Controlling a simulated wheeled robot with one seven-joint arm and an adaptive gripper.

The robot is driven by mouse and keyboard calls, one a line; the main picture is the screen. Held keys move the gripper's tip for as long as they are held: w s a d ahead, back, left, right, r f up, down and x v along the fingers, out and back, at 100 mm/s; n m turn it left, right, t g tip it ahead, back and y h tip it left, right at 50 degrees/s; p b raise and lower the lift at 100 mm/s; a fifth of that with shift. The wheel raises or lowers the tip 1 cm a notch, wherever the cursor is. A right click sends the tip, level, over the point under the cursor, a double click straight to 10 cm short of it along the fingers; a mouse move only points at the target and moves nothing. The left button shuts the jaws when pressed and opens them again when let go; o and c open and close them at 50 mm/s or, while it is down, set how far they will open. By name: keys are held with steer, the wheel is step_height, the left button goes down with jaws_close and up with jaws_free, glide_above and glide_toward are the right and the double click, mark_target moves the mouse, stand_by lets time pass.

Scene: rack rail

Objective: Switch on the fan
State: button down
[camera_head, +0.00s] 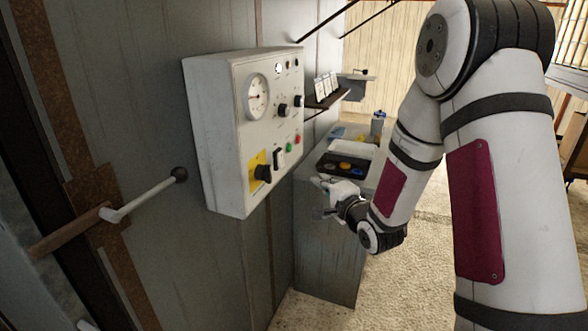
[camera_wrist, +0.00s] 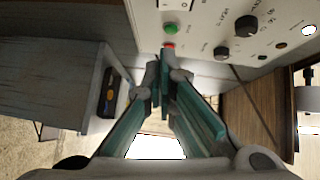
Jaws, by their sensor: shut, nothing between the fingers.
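A white control box (camera_head: 222,130) hangs on the grey wall. It carries a round gauge (camera_head: 256,96), black knobs, a green button (camera_head: 289,147), a red button (camera_head: 298,139), a dark rocker switch (camera_head: 279,158) and a large black knob on a yellow plate (camera_head: 257,158). My gripper (camera_head: 322,184) is shut and empty, to the right of the box's lower part. In the wrist view its fingertips (camera_wrist: 163,58) overlap the lower edge of the box, near the red button (camera_wrist: 168,45) and green button (camera_wrist: 171,29). Contact cannot be told. Labels are unreadable, and no fan is identifiable.
A grey cabinet (camera_head: 325,250) stands below and behind my gripper, with a black tray (camera_head: 338,168) and a bottle (camera_head: 377,122) on top. A dark shelf (camera_head: 329,98) is on the wall beyond the box.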

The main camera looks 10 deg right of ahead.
mark_target(281, 159)
steer(key=w+a+f+p, duration=0.1)
steer(key=w+a, duration=0.3)
steer(key=w, duration=0.7)
steer(key=shift+w+a+f, duration=0.15)
steer(key=shift+w+a, duration=0.2)
steer(key=shift+w, duration=0.05)
steer(key=shift+w+a+f+m+t+b, duration=0.2)
steer(key=shift+a+f+m+t+b, duration=0.05)
steer(key=shift+m+t+b, duration=0.05)
